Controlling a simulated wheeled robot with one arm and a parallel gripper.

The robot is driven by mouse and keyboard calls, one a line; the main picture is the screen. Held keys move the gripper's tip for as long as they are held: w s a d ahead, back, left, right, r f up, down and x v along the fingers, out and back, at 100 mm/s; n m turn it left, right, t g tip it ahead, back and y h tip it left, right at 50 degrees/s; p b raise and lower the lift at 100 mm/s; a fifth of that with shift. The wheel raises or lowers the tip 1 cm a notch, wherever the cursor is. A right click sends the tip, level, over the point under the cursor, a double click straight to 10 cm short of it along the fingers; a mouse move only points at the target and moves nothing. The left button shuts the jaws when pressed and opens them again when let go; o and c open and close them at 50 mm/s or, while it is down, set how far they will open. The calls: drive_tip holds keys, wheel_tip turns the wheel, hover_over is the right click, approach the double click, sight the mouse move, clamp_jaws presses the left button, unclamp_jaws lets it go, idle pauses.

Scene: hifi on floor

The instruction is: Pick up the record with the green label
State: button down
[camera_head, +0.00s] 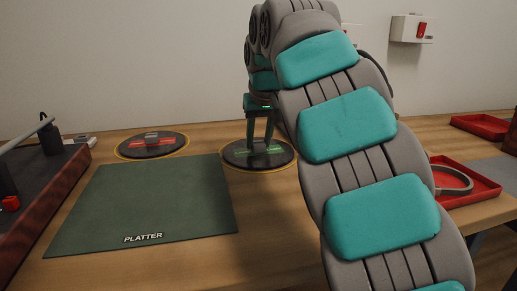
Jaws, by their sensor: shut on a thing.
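The record with the green label (258,159) is a black disc at the back middle of the wooden table, just right of the green platter mat. My gripper (260,143) points down over its centre, with its fingers shut on the record's middle part. The fingers hide most of what they grip. The record looks level and at table height; I cannot tell whether it touches the table. A second black record with a red label (152,145) and a grey centre knob lies at the back left.
The dark green mat marked PLATTER (150,205) lies flat and empty. A dark wooden-sided device (45,205) with an arm stands at the left. Red trays (478,196) lie at the right, one with a grey band-like thing. My arm covers the middle right.

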sight(259, 143)
drive_tip(key=shift+r, duration=0.15)
drive_tip(key=shift+r, duration=1.6)
drive_tip(key=s, duration=0.5)
drive_tip(key=s+r+b, duration=0.1)
drive_tip(key=s, duration=1)
drive_tip(key=shift+d+r, duration=0.25)
